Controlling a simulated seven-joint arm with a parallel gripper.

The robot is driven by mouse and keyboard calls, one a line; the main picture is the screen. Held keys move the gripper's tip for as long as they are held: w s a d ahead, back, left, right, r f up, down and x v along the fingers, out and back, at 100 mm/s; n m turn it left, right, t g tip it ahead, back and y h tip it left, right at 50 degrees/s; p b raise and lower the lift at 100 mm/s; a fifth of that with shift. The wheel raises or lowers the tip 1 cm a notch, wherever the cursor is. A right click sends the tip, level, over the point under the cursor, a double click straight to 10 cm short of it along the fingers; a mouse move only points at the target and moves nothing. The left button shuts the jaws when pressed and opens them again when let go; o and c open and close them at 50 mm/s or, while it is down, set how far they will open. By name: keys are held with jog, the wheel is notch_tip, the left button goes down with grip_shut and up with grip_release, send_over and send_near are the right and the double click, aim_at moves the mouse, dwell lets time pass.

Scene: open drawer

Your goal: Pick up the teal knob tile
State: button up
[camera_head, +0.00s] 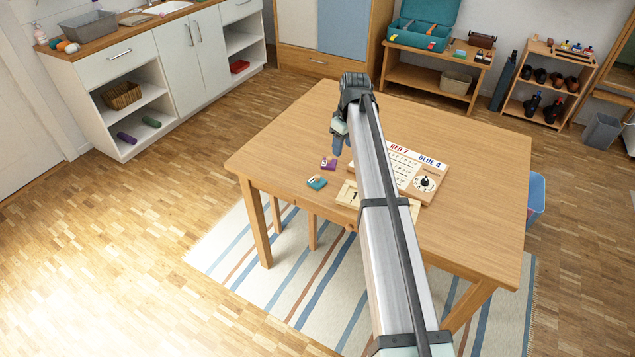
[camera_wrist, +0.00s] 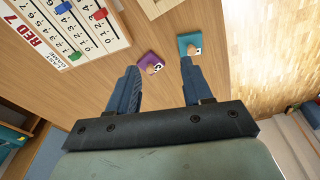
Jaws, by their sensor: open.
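In the wrist view the purple tile (camera_wrist: 151,62) appears between the fingertips. My gripper (camera_head: 338,150) points down over the table, behind both tiles in the head view. Its blue fingers (camera_wrist: 159,67) are apart with nothing held between them.
A scoreboard (camera_head: 432,162) with a dial lies to the right of the tiles, partly hidden by my arm. A pale numbered board (camera_head: 347,194) lies at the table's front. The table (camera_head: 275,145) is clear to the left of my gripper.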

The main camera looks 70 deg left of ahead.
jog(key=r, duration=0.1)
send_over(317, 176)
jog(key=w+d, duration=0.2)
jog(key=shift+n, duration=0.4)
jog(key=f, duration=0.4)
jog(key=s+a+f, duration=0.1)
jog(key=f, duration=0.4)
jog(key=s+f, duration=0.1)
jog(key=f, duration=0.3)
jog(key=shift+a+f, duration=0.25)
jog(key=shift+a, duration=0.1)
jog(key=shift+w, duration=0.1)
grip_shut()
